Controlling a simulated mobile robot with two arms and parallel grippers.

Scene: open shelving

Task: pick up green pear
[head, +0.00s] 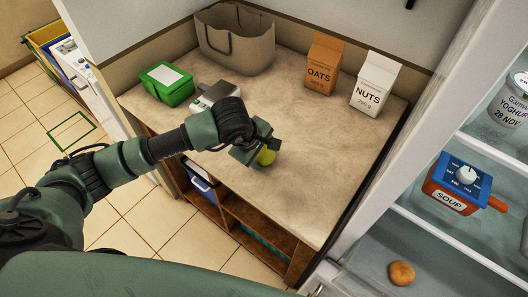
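The green pear (265,158) is on or just above the counter, near its front edge, in the head view. It is yellow-green and partly covered by my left gripper (260,149). The gripper's fingers are right at the pear, one on each side of its upper part. I cannot tell whether they press on it or whether the pear touches the counter. My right gripper is not in view.
Fridge shelves at right hold a soup box (455,185). The counter's right part is clear.

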